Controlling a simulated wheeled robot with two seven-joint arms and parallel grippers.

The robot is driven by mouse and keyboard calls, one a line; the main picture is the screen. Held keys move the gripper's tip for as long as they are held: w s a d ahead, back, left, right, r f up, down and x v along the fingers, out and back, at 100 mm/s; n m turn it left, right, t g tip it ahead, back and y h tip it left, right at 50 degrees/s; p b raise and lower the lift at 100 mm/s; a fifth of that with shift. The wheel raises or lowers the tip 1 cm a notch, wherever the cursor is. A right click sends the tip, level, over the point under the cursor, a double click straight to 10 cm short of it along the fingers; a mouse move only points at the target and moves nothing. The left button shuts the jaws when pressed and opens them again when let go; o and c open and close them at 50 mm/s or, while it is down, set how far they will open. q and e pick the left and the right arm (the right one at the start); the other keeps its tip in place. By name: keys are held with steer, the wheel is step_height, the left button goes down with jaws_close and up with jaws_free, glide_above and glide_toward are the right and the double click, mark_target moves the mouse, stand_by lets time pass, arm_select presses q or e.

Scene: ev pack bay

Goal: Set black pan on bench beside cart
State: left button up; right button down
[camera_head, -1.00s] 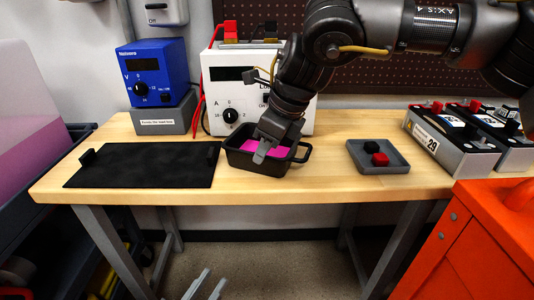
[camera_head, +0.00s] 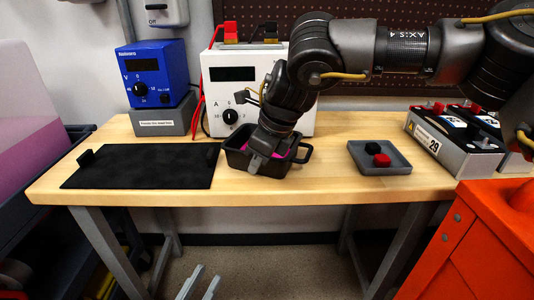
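The black pan (camera_head: 235,160), with side handles and something magenta inside, stands on the wooden bench (camera_head: 330,187) left of its middle. My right gripper (camera_head: 262,163) points down at the pan's front wall, its fingers partly over the inside. It hides part of the pan and the magenta thing, and whether the fingers are closed on the wall is unclear. My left gripper (camera_head: 200,287) is low at the bottom edge, in front of the bench, with its two grey fingers apart and nothing between them. The orange-red cart (camera_head: 490,245) stands at the lower right, against the bench's front right.
A flat black tray (camera_head: 140,168) lies left of the pan. A grey dish (camera_head: 368,164) with a black and a red piece lies right of it. Battery modules (camera_head: 448,150) fill the right end. Power supplies (camera_head: 155,78) stand behind. Bare wood separates pan and dish.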

steer(key=shift+r, duration=0.15)
